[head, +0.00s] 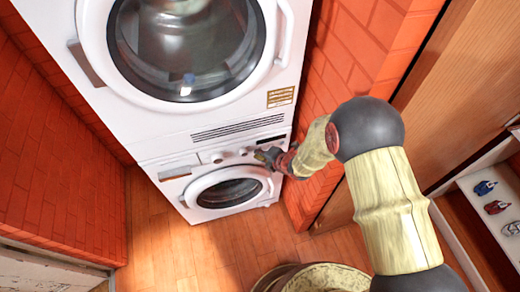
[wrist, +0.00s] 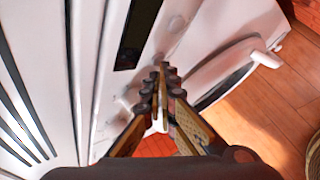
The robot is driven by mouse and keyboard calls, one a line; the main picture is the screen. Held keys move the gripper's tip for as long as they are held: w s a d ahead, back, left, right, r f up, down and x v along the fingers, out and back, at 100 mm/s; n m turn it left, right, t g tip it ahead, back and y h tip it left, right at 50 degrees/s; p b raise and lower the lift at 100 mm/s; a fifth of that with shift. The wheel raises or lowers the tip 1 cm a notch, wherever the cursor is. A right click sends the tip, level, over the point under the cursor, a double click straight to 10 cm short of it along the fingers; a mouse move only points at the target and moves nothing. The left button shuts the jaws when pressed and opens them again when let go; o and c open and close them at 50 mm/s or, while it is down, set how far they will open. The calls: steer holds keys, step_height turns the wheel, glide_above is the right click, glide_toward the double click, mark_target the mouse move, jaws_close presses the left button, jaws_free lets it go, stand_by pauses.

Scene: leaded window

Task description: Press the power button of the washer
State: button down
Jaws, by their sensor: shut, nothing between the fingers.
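Two white front-loading machines are stacked, and the lower one, with a control strip above its round door, appears to be the washer (head: 205,170). It also shows in the wrist view (wrist: 90,60). Its control strip has pale round knobs (head: 217,158) and a dark display (wrist: 138,32). I cannot tell which control is the power button; it may be hidden by my fingers. My gripper (head: 266,156) is at the right part of the control strip. In the wrist view my gripper (wrist: 163,85) is shut and empty, its tips close to the panel; contact cannot be told.
The upper machine (head: 190,105) has a large round door. The washer's door (wrist: 225,75) sticks out beside my fingers. Brick walls (head: 55,150) stand on both sides. A wooden floor (head: 200,250) is clear in front; a round basket-like object (head: 320,278) stands nearer.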

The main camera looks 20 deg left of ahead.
steer(key=shift+w, duration=0.1)
stand_by(0.3)
steer(key=shift+s+d, duration=0.2)
steer(key=shift+s, duration=0.25)
stand_by(0.3)
steer(key=s+d, duration=0.3)
steer(key=s, duration=0.2)
steer(key=shift+p, duration=0.3)
steer(key=shift+d+n, duration=0.1)
steer(key=shift+n, duration=0.2)
stand_by(0.3)
